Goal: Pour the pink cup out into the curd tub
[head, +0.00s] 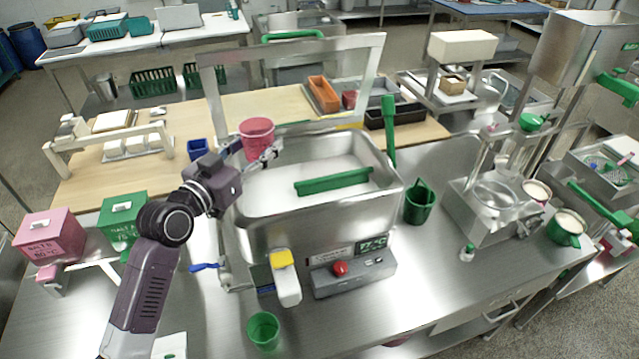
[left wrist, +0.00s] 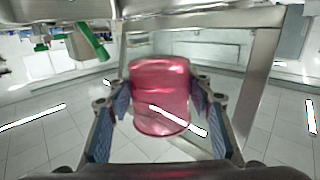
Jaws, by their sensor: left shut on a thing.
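The pink cup (head: 257,140) is held by my left gripper (head: 262,157) above the back left part of the curd tub (head: 250,232). In the head view the cup looks about upright. The left wrist view shows the pink cup (left wrist: 160,95) between the two blue-padded fingers of the left gripper (left wrist: 163,108). The tub is a large steel basin with white curd (head: 300,172) inside and a green bar (head: 333,182) lying across it. What is inside the cup cannot be made out. My right gripper is not in view.
A steel frame (head: 380,70) arches over the back of the tub. A green upright handle (head: 388,130) stands at its right rim. A control box (head: 355,272) and a green cup (head: 264,330) stand in front. A green jug (head: 420,203) stands to the right.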

